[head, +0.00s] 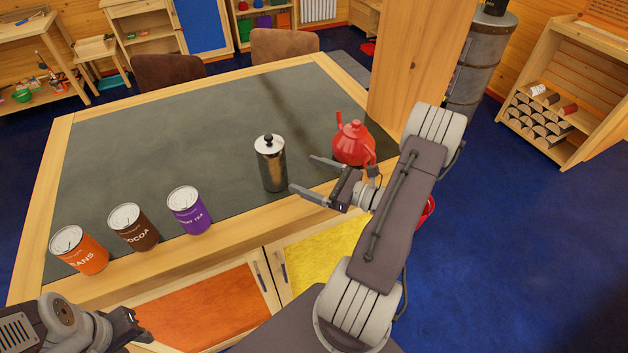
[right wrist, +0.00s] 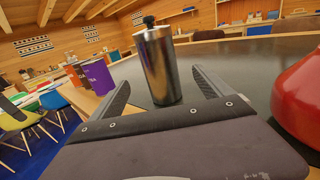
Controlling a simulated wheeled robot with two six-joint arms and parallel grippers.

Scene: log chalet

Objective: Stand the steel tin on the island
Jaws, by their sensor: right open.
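The steel tin (head: 271,164) is a shiny cylinder with a black knob on its lid. It stands upright on the dark top of the island (head: 200,130), near its front edge. My right gripper (head: 303,173) is open and empty, just right of the tin, with its fingers pointing at it. In the right wrist view the tin (right wrist: 160,65) shows between the two open fingers, ahead of the palm, and no grip on it shows. My left gripper (head: 128,326) is low at the left, in front of the island; its fingers are not clear.
A red teapot (head: 353,143) stands close behind my right gripper. Orange (head: 79,250), brown (head: 133,228) and purple (head: 189,211) cans stand left along the front edge. A wooden post (head: 415,65) rises at the right corner. The middle of the island top is clear.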

